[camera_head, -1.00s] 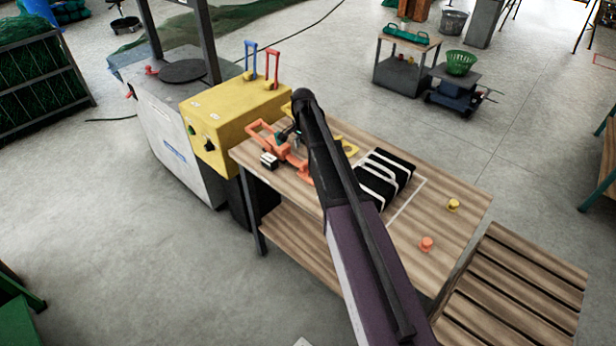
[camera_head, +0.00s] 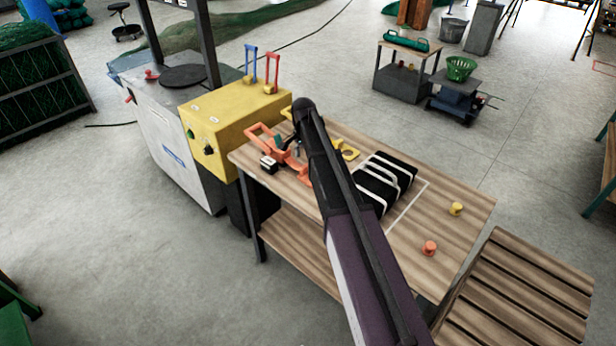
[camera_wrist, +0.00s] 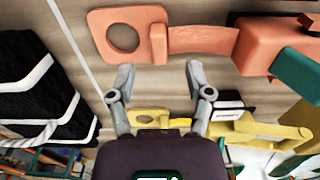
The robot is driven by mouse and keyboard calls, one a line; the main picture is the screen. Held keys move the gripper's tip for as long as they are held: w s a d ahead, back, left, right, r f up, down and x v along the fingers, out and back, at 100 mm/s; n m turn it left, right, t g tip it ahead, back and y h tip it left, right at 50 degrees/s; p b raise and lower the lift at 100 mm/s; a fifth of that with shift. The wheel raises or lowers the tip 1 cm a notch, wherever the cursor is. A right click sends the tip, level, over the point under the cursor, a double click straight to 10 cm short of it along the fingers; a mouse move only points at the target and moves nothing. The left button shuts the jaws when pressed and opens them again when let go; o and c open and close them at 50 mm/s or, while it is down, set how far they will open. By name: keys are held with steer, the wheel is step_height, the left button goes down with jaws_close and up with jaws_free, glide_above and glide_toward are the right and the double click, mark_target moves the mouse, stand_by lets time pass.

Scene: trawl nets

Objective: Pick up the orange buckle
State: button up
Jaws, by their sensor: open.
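The orange buckle (camera_wrist: 180,38) lies on the wooden table at the top of the wrist view. It has a flat ring plate at its left, a strap-like middle and a thick block at its right with a teal tab. In the head view, the orange buckle (camera_head: 262,133) is at the table's left end, partly hidden behind my arm. My gripper (camera_wrist: 160,78) is open and empty. Its two fingers point at the buckle's middle, just short of it in the picture. I cannot tell the height gap. My arm mostly hides the gripper in the head view.
A yellow buckle (camera_wrist: 262,130) lies close by, also seen in the head view (camera_head: 349,150). A black strapped bundle (camera_head: 385,180) is to the right. Orange (camera_head: 429,248) and yellow (camera_head: 456,209) knobs stand farther right. A yellow box (camera_head: 235,120) with levers adjoins the table's left end.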

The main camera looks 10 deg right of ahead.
mark_target(305, 166)
steer(key=shift+s+d+f+b, duration=0.1)
steer(key=shift+d+f+b, duration=0.05)
steer(key=shift+f+b, duration=2.25)
jaws_close()
